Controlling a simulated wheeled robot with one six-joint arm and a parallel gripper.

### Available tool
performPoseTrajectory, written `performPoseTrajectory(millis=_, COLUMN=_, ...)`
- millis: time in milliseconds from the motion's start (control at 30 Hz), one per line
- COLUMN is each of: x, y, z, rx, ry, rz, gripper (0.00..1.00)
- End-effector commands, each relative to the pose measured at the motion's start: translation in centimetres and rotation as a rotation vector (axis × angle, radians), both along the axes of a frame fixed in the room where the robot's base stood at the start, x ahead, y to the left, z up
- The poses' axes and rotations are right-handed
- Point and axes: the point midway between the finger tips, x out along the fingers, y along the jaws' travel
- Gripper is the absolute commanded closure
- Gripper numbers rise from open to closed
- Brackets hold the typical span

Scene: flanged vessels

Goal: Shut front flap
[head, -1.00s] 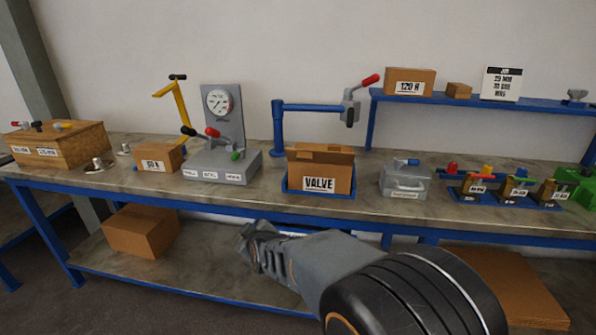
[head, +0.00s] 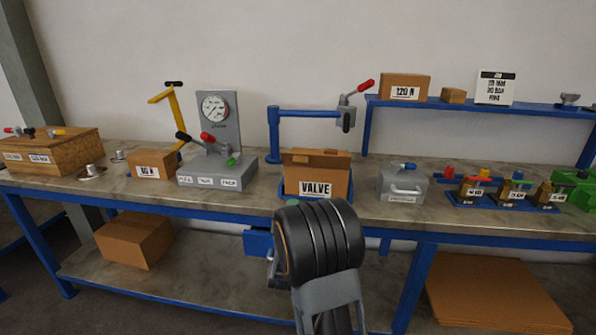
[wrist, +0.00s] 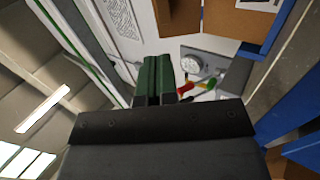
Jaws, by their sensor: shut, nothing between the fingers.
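The open cardboard box labelled VALVE (head: 317,184) stands upright in a blue tray on the workbench, near the middle of the head view. Flaps (head: 317,157) show along its top, but I cannot tell exactly how the front one lies. My gripper (wrist: 155,82) shows in the wrist view as two dark green fingers, shut together with nothing between them. In the head view my wrist hides most of it, low in front of the bench and apart from the box. Brown cardboard (wrist: 238,20) also shows at the upper right of the wrist view.
A gauge stand with coloured levers (head: 217,170) stands left of the box. A blue swing arm with a clamp (head: 310,113) rises behind it. A grey case (head: 403,188) sits to the right.

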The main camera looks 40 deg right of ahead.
Motion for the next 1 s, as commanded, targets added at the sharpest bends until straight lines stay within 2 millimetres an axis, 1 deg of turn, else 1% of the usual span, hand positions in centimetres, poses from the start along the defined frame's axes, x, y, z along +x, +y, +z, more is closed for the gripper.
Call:
performPoseTrajectory(millis=33, x=0.5, y=-0.6, z=0.8, rx=-0.002, ry=-0.003, rz=-0.001, gripper=1.0)
performPoseTrajectory(millis=100, x=1.3, y=-1.3, z=1.6, rx=-0.001, ry=-0.003, rz=0.0, gripper=1.0)
performPoseTrajectory(millis=300, x=3.6, y=-3.5, z=3.7, rx=0.0, ry=-0.002, rz=0.001, gripper=1.0)
performPoseTrajectory(millis=500, x=5.4, y=-5.2, z=5.4, rx=0.002, ry=0.0, rz=0.003, gripper=1.0)
performPoseTrajectory(millis=700, x=6.5, y=-6.2, z=6.5, rx=0.002, ry=0.0, rz=0.003, gripper=1.0)
performPoseTrajectory(millis=1000, x=7.0, y=-6.6, z=6.8, rx=0.002, ry=0.001, rz=0.004, gripper=1.0)
